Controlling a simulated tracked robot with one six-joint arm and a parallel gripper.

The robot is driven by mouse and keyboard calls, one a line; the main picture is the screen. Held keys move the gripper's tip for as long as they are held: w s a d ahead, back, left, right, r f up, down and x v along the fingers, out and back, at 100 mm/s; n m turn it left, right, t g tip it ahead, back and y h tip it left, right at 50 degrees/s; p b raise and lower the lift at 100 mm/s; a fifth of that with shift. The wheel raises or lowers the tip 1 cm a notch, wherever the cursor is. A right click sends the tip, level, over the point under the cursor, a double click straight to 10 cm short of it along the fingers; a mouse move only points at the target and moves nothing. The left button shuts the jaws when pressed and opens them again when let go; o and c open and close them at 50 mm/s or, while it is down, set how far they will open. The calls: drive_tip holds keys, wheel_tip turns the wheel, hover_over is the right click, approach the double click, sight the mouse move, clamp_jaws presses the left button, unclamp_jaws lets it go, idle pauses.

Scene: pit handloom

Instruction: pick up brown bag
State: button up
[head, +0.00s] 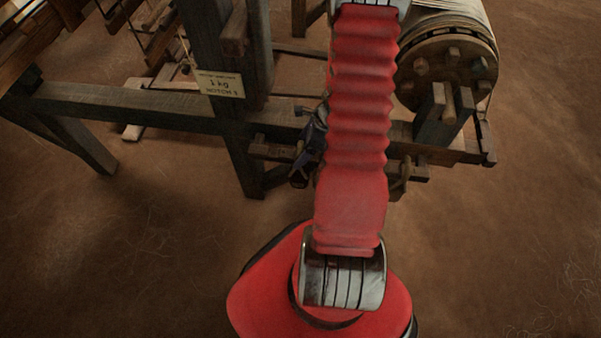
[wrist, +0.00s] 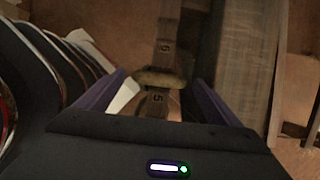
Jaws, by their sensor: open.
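In the wrist view, my gripper (wrist: 160,88) is open, with one dark purple finger on each side. Between the fingers is a tan-brown, thick rounded piece (wrist: 155,77), perhaps the tied neck of the brown bag. A brown strip with "5" marks (wrist: 165,46) runs above and below it. I cannot tell whether the fingers touch it. In the head view, my gripper (head: 307,150) is small and dark, beside the loom's lower beam, partly behind my red arm. The bag is not clearly visible there.
A wooden loom frame (head: 130,108) spans the head view, with a paper tag (head: 220,84) on its post. A large bolted roller end (head: 447,68) stands at right. A wooden beam (wrist: 245,60) is close right of my gripper. The brown floor (head: 130,240) in front is clear.

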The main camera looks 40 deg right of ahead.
drive_tip(key=shift+x, duration=1.65)
drive_tip(key=shift+c, duration=0.3)
drive_tip(key=shift+d, duration=0.1)
drive_tip(key=c, duration=1.8)
